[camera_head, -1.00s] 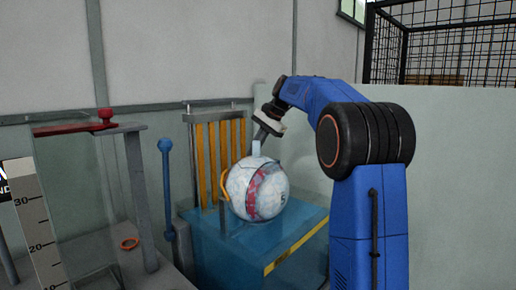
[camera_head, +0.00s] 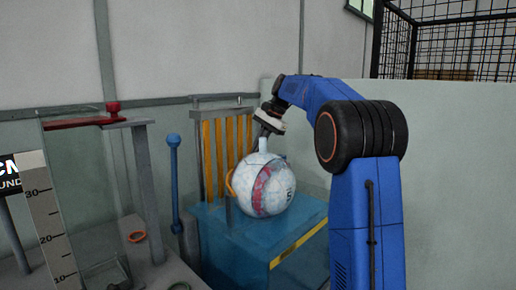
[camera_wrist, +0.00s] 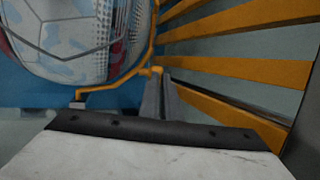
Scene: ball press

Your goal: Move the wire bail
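The wire bail is an orange bent wire. In the head view its curve (camera_head: 230,182) shows at the left side of a ball with white, blue and red patches (camera_head: 266,187). In the wrist view the bail (camera_wrist: 116,85) bends beside the ball (camera_wrist: 75,40), and one end turns down at left. My gripper (camera_head: 262,142) points down over the top of the ball in the head view. In the wrist view its grey fingers (camera_wrist: 158,92) are close together with their tips at the bail. I cannot tell whether they grip it.
Upright orange slats (camera_head: 226,147) stand behind the ball, close to my gripper. The ball sits above a blue box (camera_head: 240,240). A blue post (camera_head: 174,185), a frame with a red bar (camera_head: 85,121) and a scale (camera_head: 45,210) stand left.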

